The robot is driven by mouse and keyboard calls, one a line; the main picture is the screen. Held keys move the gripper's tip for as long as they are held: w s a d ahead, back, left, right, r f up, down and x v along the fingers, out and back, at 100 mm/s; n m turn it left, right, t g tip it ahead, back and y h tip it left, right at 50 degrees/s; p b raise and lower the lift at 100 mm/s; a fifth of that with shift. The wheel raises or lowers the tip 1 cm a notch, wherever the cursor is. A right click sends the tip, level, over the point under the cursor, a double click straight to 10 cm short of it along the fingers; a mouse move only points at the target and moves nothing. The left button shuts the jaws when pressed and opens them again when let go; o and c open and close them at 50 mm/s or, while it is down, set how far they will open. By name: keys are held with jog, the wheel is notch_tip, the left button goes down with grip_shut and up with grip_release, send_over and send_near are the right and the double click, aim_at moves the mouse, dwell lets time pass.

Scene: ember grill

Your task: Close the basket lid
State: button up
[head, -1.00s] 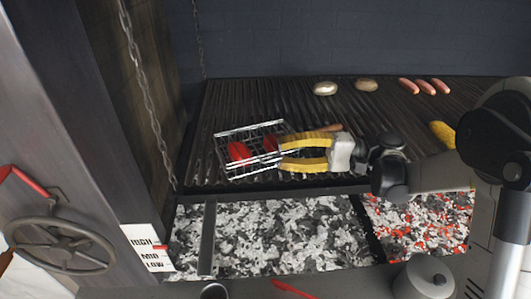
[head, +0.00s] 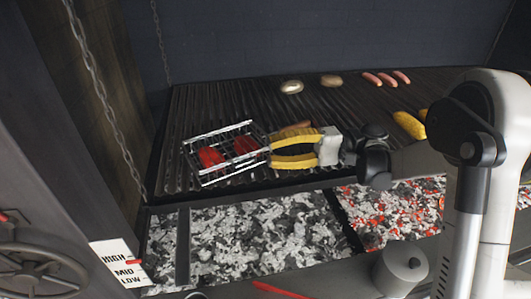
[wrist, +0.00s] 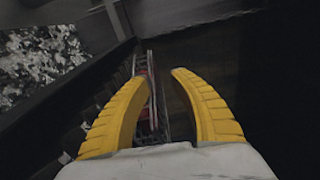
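The wire basket (head: 222,127) lies on the grill at the left, with two red pieces of food (head: 210,157) inside. I cannot tell whether the fingers touch the wire. The lid's exact position is hard to make out among the wires.
Mushrooms (head: 291,87), sausages (head: 385,78) and yellow corn (head: 409,124) lie on the grill farther right. Ash and glowing coals (head: 395,212) lie below the front edge. A chain (head: 97,110) hangs at the left. The grill behind the basket is clear.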

jog(key=shift+v, duration=4.1)
jog(key=shift+b, duration=0.35)
